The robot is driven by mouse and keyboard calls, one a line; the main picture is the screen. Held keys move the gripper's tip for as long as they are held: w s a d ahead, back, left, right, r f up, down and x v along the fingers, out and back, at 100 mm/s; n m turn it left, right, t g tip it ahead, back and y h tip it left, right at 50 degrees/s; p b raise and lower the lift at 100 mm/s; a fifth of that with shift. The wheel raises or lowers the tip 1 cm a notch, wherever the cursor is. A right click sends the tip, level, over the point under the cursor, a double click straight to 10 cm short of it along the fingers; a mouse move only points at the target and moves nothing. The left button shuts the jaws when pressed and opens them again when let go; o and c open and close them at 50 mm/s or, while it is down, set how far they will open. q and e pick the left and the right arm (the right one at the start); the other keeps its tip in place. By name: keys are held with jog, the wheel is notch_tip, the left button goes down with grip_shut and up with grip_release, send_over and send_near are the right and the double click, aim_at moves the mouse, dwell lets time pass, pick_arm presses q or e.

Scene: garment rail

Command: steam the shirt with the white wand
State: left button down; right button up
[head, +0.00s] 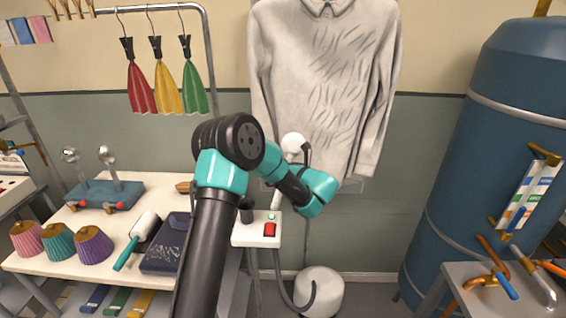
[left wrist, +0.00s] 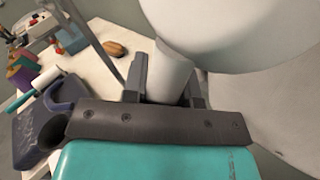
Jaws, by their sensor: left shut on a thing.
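A pale grey shirt (head: 325,75) hangs at the upper middle of the head view, with dark wrinkle lines over its front. The white wand (head: 292,143) shows its round head in front of the shirt's lower left part; I cannot tell whether they touch. My left gripper (left wrist: 168,90) is shut on the wand's white handle in the left wrist view, where the wand's wide head (left wrist: 225,30) fills the upper right. In the head view my own arm hides the fingers. My right gripper is not in view.
A white steamer tank (head: 320,292) stands on the floor with a grey hose. A white box with a red switch (head: 269,230) sits at the table edge. The white table (head: 70,225) holds several items. A blue tank (head: 490,140) stands right.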

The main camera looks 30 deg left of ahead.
pick_arm(q)
notch_tip(320, 180, down, 3)
jog(key=shift+r, duration=0.15)
dwell(0.3)
jog(key=shift+w+d, duration=0.1)
jog(key=w+d, duration=0.4)
jog(key=d, duration=0.4)
jog(key=shift+w+d+r, duration=0.15)
jog(key=shift+w+d, duration=0.15)
jog(key=shift+d, duration=0.05)
dwell(1.0)
jog(key=shift+r, duration=0.1)
